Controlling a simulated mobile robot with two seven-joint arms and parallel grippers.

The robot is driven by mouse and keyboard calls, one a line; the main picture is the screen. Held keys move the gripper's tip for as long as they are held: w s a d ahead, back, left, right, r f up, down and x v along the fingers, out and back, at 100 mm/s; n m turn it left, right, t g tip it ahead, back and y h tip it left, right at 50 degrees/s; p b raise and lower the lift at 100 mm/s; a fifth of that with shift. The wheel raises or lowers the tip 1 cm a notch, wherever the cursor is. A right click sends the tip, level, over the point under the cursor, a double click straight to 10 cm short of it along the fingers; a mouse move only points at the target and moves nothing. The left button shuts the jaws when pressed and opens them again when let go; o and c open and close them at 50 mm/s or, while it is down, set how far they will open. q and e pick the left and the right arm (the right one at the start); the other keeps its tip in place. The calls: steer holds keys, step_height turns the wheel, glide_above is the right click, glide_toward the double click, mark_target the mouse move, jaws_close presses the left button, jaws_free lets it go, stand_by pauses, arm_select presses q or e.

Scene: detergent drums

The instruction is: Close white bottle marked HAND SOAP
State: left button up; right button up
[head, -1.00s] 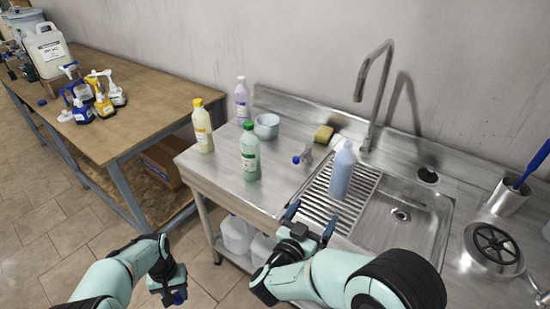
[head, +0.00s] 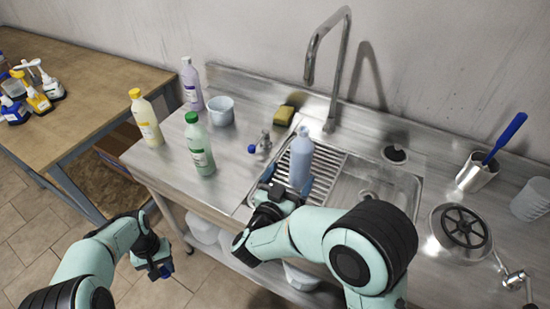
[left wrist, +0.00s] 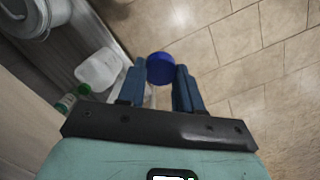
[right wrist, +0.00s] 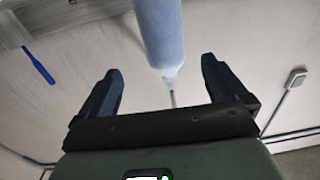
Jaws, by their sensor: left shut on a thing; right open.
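A pale blue-white bottle (head: 301,160) stands upright on the ribbed drainboard of the sink; its narrow top seems to have no cap. No HAND SOAP label is readable on it. My right gripper (head: 286,186) is open at its near side, and in the right wrist view (right wrist: 160,88) the bottle (right wrist: 162,35) is between and beyond the fingers, apparently untouched. My left gripper (head: 160,268) is shut on a blue cap (left wrist: 160,68), held low over the floor in front of the sink unit.
Green (head: 200,150), yellow (head: 146,120) and lilac (head: 191,85) bottles stand on the counter's left part, with a pale cup (head: 221,110). A small tap with a blue knob (head: 252,149), a sponge (head: 284,115) and the tall faucet (head: 330,70) are near the bottle.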

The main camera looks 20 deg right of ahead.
mark_target(300, 160)
arm_select(q)
steer(key=shift+w+r+p, duration=0.1)
steer(key=shift+r+p, duration=0.25)
steer(key=shift+r, duration=0.1)
arm_select(e)
steer(key=shift+x, duration=3.4)
steer(key=shift+w, duration=0.1)
arm_select(q)
steer(key=shift+w+r+p, duration=0.15)
steer(key=shift+r+p, duration=0.25)
steer(key=shift+r, duration=0.15)
arm_select(e)
steer(key=x, duration=0.5)
steer(key=shift+w+a+f, duration=0.1)
steer(key=shift+w+a, duration=0.1)
steer(key=shift+w, duration=0.05)
